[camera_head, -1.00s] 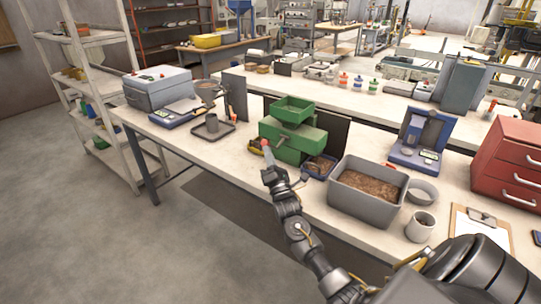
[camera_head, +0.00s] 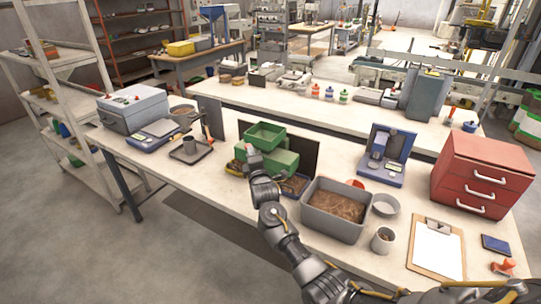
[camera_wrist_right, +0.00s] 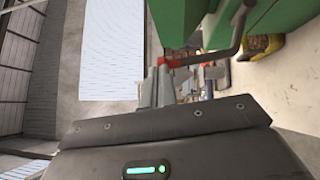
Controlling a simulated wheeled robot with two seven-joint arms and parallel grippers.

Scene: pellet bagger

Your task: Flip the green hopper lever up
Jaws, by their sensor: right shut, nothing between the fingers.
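The green hopper machine (camera_head: 281,160), with an open green tray (camera_head: 265,134) on top, stands on the long bench. In the right wrist view its green body (camera_wrist_right: 285,14) fills the upper right. A bent dark metal lever (camera_wrist_right: 225,50) with a red end (camera_wrist_right: 177,61) comes off it. My right gripper (camera_head: 252,152) is at the hopper's left front side. In the wrist view its fingers (camera_wrist_right: 160,78) are shut and empty, just below the red end; I cannot tell whether they touch. In the head view the gripper hides the lever. My left gripper is out of view.
A grey bin of brown pellets (camera_head: 310,220) stands right of the hopper, with a small blue tray (camera_head: 303,184) between. A yellow container (camera_head: 233,166) sits to its left. A dark upright panel (camera_head: 304,153) stands behind.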

